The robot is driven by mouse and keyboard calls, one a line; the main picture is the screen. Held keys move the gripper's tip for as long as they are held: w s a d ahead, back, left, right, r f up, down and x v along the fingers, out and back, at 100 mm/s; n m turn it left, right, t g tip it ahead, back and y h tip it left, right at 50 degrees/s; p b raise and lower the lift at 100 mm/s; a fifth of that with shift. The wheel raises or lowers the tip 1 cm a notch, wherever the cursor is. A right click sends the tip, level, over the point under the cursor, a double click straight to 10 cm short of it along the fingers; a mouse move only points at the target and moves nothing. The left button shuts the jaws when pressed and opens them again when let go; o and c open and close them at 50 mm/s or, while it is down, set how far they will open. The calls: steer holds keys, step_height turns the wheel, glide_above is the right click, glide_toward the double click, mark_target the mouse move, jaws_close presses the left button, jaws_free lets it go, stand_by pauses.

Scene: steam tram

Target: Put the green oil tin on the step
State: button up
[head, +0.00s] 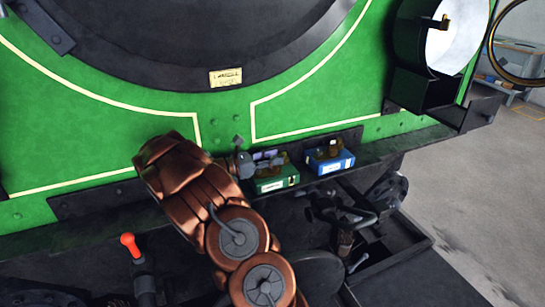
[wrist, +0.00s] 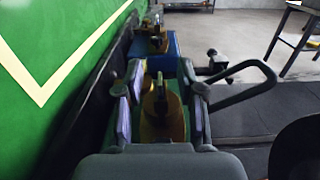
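The green oil tin (head: 277,180), a box with a pale label and a brass top, stands upright on the dark ledge (head: 385,146) along the green front of the tram. My gripper (head: 262,158) is at its top, pointing along the ledge. In the wrist view, my gripper (wrist: 160,85) has its purple-padded fingers on either side of the brass top (wrist: 162,118). Narrow gaps show between pads and brass, so it looks open around it. The tin's lower body is mostly hidden there. I cannot tell which surface is the step.
A blue tin (head: 330,158) with a brass top stands just right of the green one, also in the wrist view (wrist: 167,62). A dark coupling (head: 345,212) juts out below. A red-topped lever (head: 130,245) is at lower left. Open floor (head: 460,190) lies right.

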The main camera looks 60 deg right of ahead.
steer(key=shift+r, duration=0.1)
steer(key=b+v, duration=0.2)
steer(key=v, duration=1)
steer(key=s+a+r+m+t+y, duration=0.25)
steer(key=s+a+m+y, duration=0.35)
steer(key=s+a, duration=0.6)
steer(key=s+a+f+m+t+y, duration=0.2)
steer(key=s+a+y, duration=0.2)
steer(key=a, duration=0.9)
steer(key=s+a+f+m+t+y, duration=0.2)
steer(key=s+a+y, duration=0.3)
steer(key=s+a, duration=0.5)
steer(key=a+m+t, duration=0.1)
steer(key=a, duration=0.2)
steer(key=shift+a+t, duration=0.25)
steer(key=shift+t, duration=0.1)
steer(key=shift+f, duration=0.15)
